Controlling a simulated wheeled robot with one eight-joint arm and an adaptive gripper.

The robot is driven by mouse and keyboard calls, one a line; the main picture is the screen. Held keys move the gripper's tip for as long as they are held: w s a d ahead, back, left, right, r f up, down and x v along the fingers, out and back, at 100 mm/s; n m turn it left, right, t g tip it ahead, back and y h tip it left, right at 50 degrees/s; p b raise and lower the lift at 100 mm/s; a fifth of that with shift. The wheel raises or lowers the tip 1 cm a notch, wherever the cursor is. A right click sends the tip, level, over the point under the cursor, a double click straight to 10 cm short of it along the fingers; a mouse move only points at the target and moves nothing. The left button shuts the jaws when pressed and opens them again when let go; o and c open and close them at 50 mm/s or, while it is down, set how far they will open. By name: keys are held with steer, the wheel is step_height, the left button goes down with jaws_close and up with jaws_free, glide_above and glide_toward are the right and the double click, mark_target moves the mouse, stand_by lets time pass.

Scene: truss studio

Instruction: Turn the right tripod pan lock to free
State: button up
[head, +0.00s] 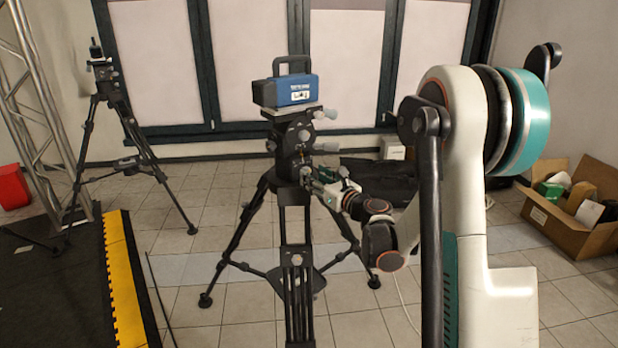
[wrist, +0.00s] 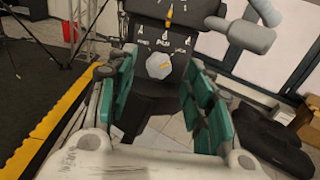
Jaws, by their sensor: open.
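The right tripod (head: 283,225) stands in the middle of the head view, with a blue box-shaped device (head: 290,90) on its head. My gripper (head: 318,188) is at the right side of the tripod head, below the device.
Grey handles (wrist: 250,35) stick out above right of the pan lock, near my fingers. Another tripod (head: 110,110) stands at the left. A yellow-edged black mat (head: 118,270) lies left, a cardboard box (head: 560,230) right. Tiled floor is clear between the tripods.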

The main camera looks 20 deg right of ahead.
mark_target(308, 171)
steer(key=shift+w+a+b, duration=0.2)
steer(key=shift+w, duration=0.75)
steer(key=shift+w+a+b, duration=0.15)
steer(key=shift+w+a, duration=0.05)
steer(key=shift+w, duration=0.7)
steer(key=c, duration=1)
